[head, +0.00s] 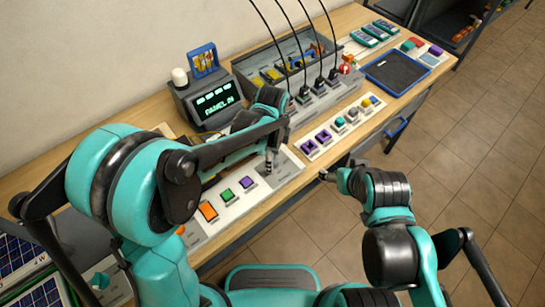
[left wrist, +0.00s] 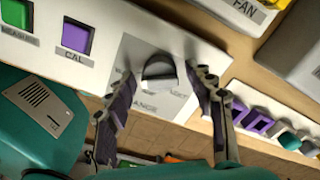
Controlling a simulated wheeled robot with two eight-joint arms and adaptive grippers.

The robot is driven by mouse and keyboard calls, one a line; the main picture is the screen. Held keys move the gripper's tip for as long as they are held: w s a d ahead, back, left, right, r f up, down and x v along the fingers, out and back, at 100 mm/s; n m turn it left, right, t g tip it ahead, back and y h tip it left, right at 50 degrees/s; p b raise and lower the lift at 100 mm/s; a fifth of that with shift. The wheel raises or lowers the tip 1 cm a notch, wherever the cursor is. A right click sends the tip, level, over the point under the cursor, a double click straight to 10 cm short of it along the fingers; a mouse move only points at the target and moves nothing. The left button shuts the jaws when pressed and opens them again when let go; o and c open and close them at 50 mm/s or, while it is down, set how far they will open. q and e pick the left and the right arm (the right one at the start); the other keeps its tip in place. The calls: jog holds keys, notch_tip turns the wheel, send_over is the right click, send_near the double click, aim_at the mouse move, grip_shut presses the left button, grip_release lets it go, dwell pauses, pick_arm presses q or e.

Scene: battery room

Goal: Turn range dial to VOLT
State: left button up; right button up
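The range dial (left wrist: 159,72) is a dark round knob with a pale raised grip, set on a light grey panel in the left wrist view. Part of a "RANGE" label shows below it. My left gripper (left wrist: 161,80) is open, with one finger on each side of the dial and visible gaps between. In the head view my left gripper (head: 269,163) points down at the right end of the button panel (head: 240,207), hiding the dial. No VOLT mark is readable. My right gripper (head: 328,176) is off the table's front edge, too small to judge its fingers.
Orange, green and purple buttons (head: 246,183) lie left of the dial. A strip of purple and coloured switches (head: 340,122) sits to the right. A display box (head: 211,100) and a grey case with black cables (head: 325,92) stand behind. A dark tray (head: 395,72) is farther right.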

pick_arm(q)
jog(key=c, duration=0.9)
jog(key=shift+n, duration=0.3)
jog(key=n, duration=0.4)
jog(key=shift+n, duration=0.3)
jog(key=n, duration=0.5)
jog(key=shift+n, duration=0.3)
jog(key=n, duration=0.6)
jog(key=shift+p, duration=0.35)
jog(key=n, duration=0.6)
jog(key=shift+n, duration=0.7)
